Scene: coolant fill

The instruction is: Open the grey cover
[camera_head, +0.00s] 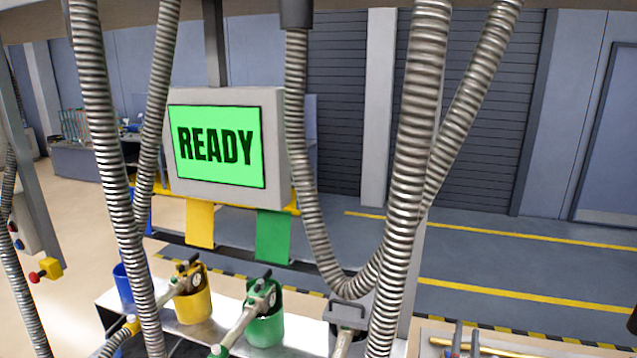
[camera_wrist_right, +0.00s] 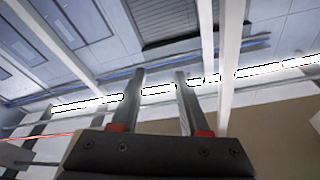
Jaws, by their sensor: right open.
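A grey box-like holder (camera_head: 345,318) with a darker grey top stands at the lower middle of the head view, right of the green holder. Its top looks like the grey cover and appears shut, but a thick ribbed hose partly hides it. My right gripper shows in the wrist view (camera_wrist_right: 159,76), with two dark fingers apart and nothing between them. In the head view only a small part of it (camera_head: 632,322) shows at the right edge, well right of the grey holder. My left gripper is not in view.
Thick ribbed hoses (camera_head: 422,130) hang in front of the bench. A yellow holder (camera_head: 193,303) and a green holder (camera_head: 266,327) carry nozzles. A screen (camera_head: 217,146) reads READY. A tray with tools (camera_head: 500,352) lies at the lower right.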

